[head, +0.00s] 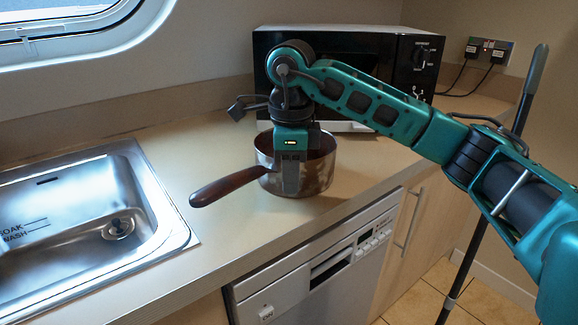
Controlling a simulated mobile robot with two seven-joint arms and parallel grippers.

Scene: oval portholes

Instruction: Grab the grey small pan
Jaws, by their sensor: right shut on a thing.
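The grey small pan (319,172) stands on the beige counter in front of the microwave in the head view. Its brown handle (228,187) points to the left and slightly toward the front. My right gripper (291,180) reaches down over the pan from above and is shut on its near side wall. The arm and gripper hide part of the pan's rim and inside. I cannot tell whether the pan's base touches the counter. My left gripper is not in the head view.
A steel sink (75,215) lies to the left of the pan. A black microwave (352,45) stands right behind it. A dishwasher (330,270) is under the counter's front edge. A dark pole (497,180) stands at the right. Bare counter (215,145) lies between sink and pan.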

